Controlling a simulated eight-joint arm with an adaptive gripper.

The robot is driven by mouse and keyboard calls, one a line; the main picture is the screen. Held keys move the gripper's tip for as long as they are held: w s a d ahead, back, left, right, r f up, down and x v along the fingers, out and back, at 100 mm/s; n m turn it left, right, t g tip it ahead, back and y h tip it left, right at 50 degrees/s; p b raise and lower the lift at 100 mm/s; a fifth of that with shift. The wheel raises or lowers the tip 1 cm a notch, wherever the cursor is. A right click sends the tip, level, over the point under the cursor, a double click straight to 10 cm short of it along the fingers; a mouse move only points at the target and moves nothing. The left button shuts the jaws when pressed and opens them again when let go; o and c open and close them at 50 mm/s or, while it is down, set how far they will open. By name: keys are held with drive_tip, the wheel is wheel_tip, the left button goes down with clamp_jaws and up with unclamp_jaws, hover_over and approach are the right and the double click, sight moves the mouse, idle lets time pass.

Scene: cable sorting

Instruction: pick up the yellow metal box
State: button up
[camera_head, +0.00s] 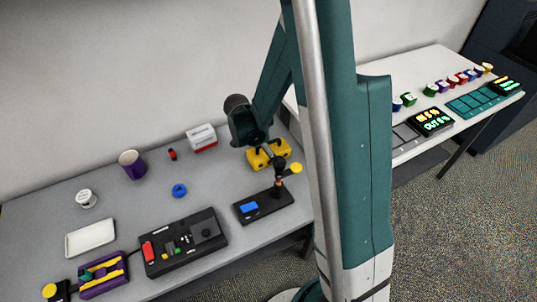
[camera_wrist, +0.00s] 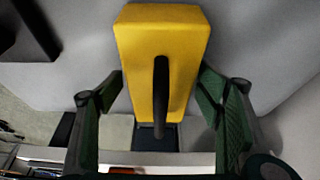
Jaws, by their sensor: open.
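The yellow metal box (camera_head: 257,160) sits on the grey table near its right end, below my arm, which partly hides it in the head view. In the wrist view the yellow box (camera_wrist: 185,45) fills the upper middle, with a dark bar, seemingly its handle, running lengthwise over it. My gripper (camera_wrist: 160,80) is open, with one green-and-black finger on each side of the box. I see gaps between the fingers and the box's sides. In the head view my gripper (camera_head: 264,146) is at the box, its fingertips mostly hidden.
A red-and-white box (camera_head: 202,138) is to the left. A black control panel (camera_head: 185,243), blue ring (camera_head: 179,190) and purple mug (camera_head: 132,164) lie farther left.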

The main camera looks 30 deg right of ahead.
sight(273, 141)
drive_tip(key=shift+c, duration=0.6)
drive_tip(key=c, duration=1.3)
drive_tip(key=shift+r, duration=0.15)
drive_tip(key=shift+r+p, duration=1.3)
drive_tip(key=shift+r, duration=3.55)
